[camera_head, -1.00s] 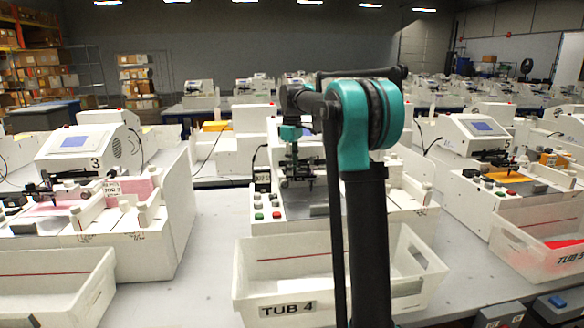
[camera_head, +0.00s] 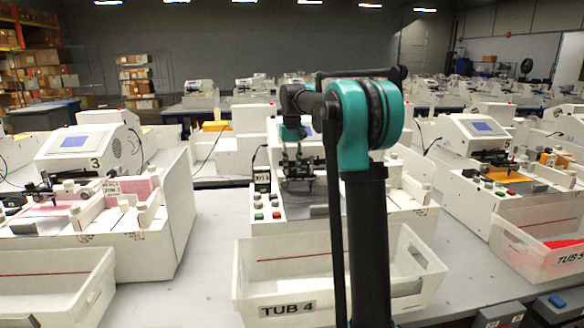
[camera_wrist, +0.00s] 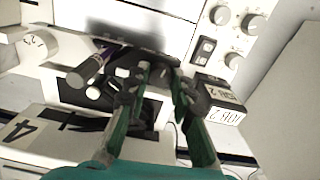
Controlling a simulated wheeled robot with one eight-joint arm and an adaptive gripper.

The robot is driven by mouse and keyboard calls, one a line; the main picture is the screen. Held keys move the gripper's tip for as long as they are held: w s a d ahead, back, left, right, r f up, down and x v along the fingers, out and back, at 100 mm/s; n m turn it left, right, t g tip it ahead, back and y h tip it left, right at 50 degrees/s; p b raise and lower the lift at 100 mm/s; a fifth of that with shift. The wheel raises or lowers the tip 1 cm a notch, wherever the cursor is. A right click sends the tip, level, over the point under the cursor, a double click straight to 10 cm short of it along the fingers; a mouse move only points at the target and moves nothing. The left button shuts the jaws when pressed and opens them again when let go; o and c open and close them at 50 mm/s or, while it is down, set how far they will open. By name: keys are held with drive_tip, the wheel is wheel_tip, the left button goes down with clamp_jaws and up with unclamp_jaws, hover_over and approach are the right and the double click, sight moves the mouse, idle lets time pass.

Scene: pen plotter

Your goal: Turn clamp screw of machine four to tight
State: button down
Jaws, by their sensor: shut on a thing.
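Machine four (camera_head: 270,190) stands in the middle of the head view, partly hidden behind my arm. My gripper (camera_head: 298,176) is at the dark pen carriage on the machine's front. In the wrist view my gripper (camera_wrist: 162,72) has its two green-and-grey fingers a little apart, closed on a small dark part between the tips, apparently the clamp screw. The fingers hide most of it, so its turn angle cannot be told. A purple pen with a grey end (camera_wrist: 85,74) lies left of the fingers.
Control knobs (camera_wrist: 253,23) and a box marked "JOB 2" (camera_wrist: 222,88) are right of the fingers. Tub 4 (camera_head: 262,272) stands in front of the machine.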

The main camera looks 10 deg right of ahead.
sight(292, 169)
drive_tip(key=m, duration=0.3)
drive_tip(key=shift+m, duration=2.3)
drive_tip(key=c, duration=1.3)
unclamp_jaws()
wheel_tip(292, 169, up, 12)
